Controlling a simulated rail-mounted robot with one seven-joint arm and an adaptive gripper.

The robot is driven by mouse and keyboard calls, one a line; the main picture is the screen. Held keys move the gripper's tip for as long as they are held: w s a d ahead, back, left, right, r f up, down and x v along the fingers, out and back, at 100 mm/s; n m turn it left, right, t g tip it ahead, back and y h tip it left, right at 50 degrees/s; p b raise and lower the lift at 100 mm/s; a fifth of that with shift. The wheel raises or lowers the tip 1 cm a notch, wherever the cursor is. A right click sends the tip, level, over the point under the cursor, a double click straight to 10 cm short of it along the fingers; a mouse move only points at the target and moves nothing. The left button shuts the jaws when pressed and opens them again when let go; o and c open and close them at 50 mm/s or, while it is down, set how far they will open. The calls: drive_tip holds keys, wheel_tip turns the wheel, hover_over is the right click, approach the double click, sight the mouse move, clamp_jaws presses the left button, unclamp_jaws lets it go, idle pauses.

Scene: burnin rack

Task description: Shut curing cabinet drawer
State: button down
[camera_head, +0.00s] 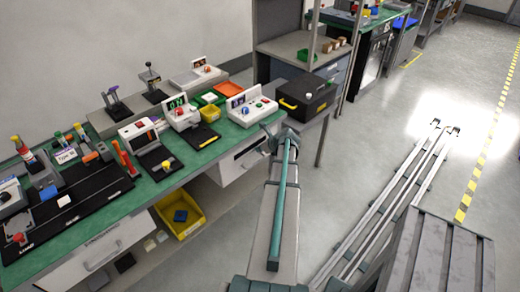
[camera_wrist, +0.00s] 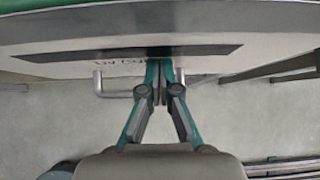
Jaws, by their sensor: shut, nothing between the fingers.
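A white drawer (camera_head: 238,163) with a bar handle sits under the right end of the green bench in the head view. I cannot read its label, and how far it stands open is not clear. In the wrist view a pale drawer front (camera_wrist: 70,68) with a bar handle (camera_wrist: 115,94) and small lettering spans the top, below a dark strip. My gripper (camera_wrist: 165,58) is shut and empty, its fingertips at the drawer front beside the handle's middle. I cannot tell whether they touch it.
The green bench (camera_head: 150,192) holds several devices and trays. Another white drawer (camera_head: 100,258) is at its left, with a yellow bin (camera_head: 180,214) below. A black box (camera_head: 305,95) stands just beyond my arm. Floor rails (camera_head: 385,200) and open floor lie to the right.

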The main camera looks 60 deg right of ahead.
drive_tip(key=s+f+b+v, duration=0.1)
drive_tip(key=s+f+v, duration=0.1)
drive_tip(key=v, duration=1.1)
drive_tip(key=w+a+f+n+g+y, duration=0.1)
drive_tip(key=a+f+n+g+y, duration=0.15)
drive_tip(key=a+f+n, duration=0.75)
drive_tip(key=a+f+n+g+y, duration=0.1)
drive_tip(key=a+f+n+g, duration=0.2)
drive_tip(key=a+f+n, duration=0.65)
drive_tip(key=w+a+f+n+g+y, duration=0.1)
drive_tip(key=a+f+n+g, duration=0.4)
drive_tip(key=a, duration=0.8)
drive_tip(key=s+a+f+n+g, duration=0.1)
drive_tip(key=s+a+n, duration=0.3)
drive_tip(key=a, duration=0.4)
drive_tip(key=s+a+f+n+g+h, duration=0.1)
drive_tip(key=s+a+f+n, duration=0.3)
drive_tip(key=a, duration=0.5)
drive_tip(key=s+a+f+n+g+h, duration=0.1)
drive_tip(key=s+a+f+n+g, duration=0.2)
drive_tip(key=s+a+n, duration=0.2)
drive_tip(key=shift+s+a+f+n, duration=0.3)
drive_tip(key=shift+s+a, duration=0.8)
drive_tip(key=shift+a, duration=1.1)
drive_tip(key=shift+h, duration=0.25)
